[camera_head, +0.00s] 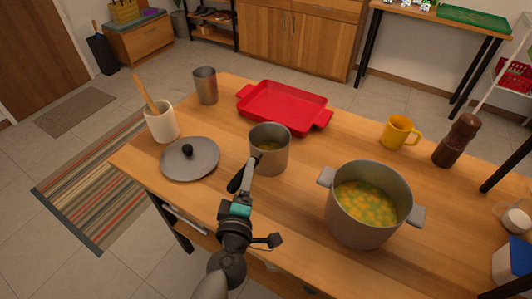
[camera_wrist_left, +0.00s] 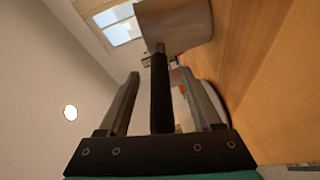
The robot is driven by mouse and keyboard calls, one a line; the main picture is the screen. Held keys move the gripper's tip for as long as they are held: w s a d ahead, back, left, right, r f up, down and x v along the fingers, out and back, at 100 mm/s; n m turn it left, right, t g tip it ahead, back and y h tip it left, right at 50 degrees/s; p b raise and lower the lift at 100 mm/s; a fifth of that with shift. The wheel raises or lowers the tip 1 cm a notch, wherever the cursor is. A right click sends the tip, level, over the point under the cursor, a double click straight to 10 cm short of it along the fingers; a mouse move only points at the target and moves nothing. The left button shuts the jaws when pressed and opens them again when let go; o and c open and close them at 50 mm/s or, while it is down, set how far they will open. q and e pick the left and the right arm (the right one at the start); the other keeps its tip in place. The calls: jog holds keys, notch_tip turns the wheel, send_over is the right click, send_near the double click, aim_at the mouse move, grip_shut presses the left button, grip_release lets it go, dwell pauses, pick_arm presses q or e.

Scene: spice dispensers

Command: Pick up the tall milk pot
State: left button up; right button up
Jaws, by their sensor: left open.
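My left gripper (camera_head: 243,180) is at the handle, in front of the pot. In the left wrist view, the black handle (camera_wrist_left: 161,95) runs between the two open fingers of the gripper (camera_wrist_left: 158,82), with a gap on each side. The pot's wall (camera_wrist_left: 178,24) shows beyond the fingertips. My right gripper is not in view.
A grey lid (camera_head: 203,160) lies left of the pot, near a white utensil crock (camera_head: 162,127) and a metal cup (camera_head: 206,88). A red tray (camera_head: 287,105) is behind. A large soup pot (camera_head: 360,225) stands right. A yellow mug (camera_head: 396,132) and pepper mill (camera_head: 455,143) are farther right.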

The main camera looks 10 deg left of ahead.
pick_arm(q)
jog(key=shift+w+a+f, duration=0.1)
jog(key=shift+w+a, duration=0.05)
jog(key=shift+w, duration=1.2)
grip_shut()
dwell(0.3)
